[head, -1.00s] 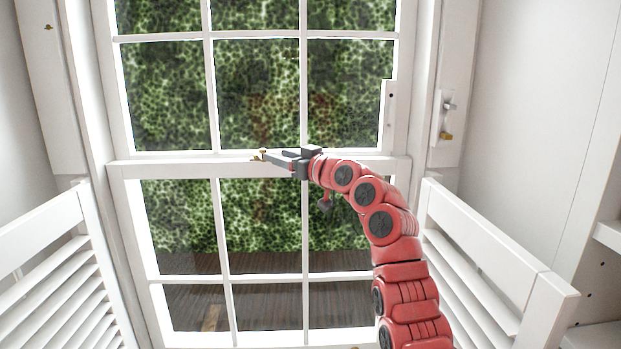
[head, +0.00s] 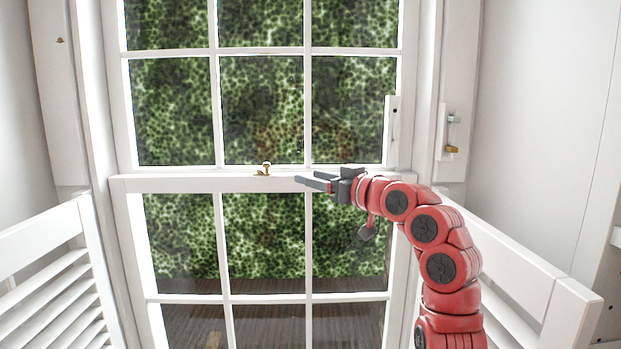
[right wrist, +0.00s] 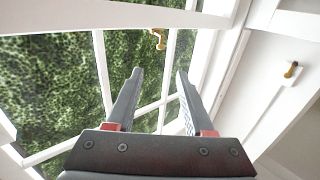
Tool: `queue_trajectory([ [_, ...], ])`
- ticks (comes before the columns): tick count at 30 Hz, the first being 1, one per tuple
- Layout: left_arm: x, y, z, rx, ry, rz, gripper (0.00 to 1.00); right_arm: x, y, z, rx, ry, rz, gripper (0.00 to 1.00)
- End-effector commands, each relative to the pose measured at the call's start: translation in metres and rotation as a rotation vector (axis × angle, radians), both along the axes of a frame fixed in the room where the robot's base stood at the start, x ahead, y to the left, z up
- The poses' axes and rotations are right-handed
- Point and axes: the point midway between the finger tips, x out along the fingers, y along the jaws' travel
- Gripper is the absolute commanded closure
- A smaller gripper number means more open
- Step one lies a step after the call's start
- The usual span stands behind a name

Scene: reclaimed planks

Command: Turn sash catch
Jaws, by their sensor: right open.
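The brass sash catch (head: 264,169) sits on the white meeting rail (head: 215,184) in the middle of the sash window. It has a small pale knob standing up and a lever on its base. It also shows in the right wrist view (right wrist: 159,39) at the top, beyond the fingertips. My right gripper (head: 308,181) is open and empty, to the right of the catch with a clear gap between them. In the right wrist view its two fingers (right wrist: 160,72) stand apart with nothing between them. My left gripper is not in view.
White louvred shutters stand at the left (head: 50,250) and right (head: 520,262) of the window. A fitting with a brass knob (head: 451,149) is on the right frame, and a small brass piece (head: 60,41) on the left. Room before the lower left panes is clear.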

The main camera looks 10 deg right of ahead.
Motion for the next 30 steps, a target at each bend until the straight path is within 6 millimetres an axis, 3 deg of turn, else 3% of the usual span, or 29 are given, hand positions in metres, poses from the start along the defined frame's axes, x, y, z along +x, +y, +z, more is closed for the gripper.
queue_trajectory([
  [7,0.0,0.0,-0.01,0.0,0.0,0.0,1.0,0.021,0.06,-0.014,-0.067,0.016,-0.158,0.47],
  [12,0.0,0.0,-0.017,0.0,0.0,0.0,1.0,0.014,0.098,-0.011,-0.074,0.01,-0.377,0.47],
  [16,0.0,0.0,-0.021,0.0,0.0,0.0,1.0,-0.007,0.109,-0.003,-0.038,-0.001,-0.52,0.47],
  [22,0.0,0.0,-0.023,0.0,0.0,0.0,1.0,-0.028,0.109,0.002,0.001,-0.003,-0.633,0.47],
  [26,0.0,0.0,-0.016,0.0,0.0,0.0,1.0,-0.02,0.106,0.005,0.002,-0.002,-0.648,0.47],
  [30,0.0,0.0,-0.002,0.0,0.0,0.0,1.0,0.004,0.104,0.007,-0.001,0.001,-0.648,0.47],
])
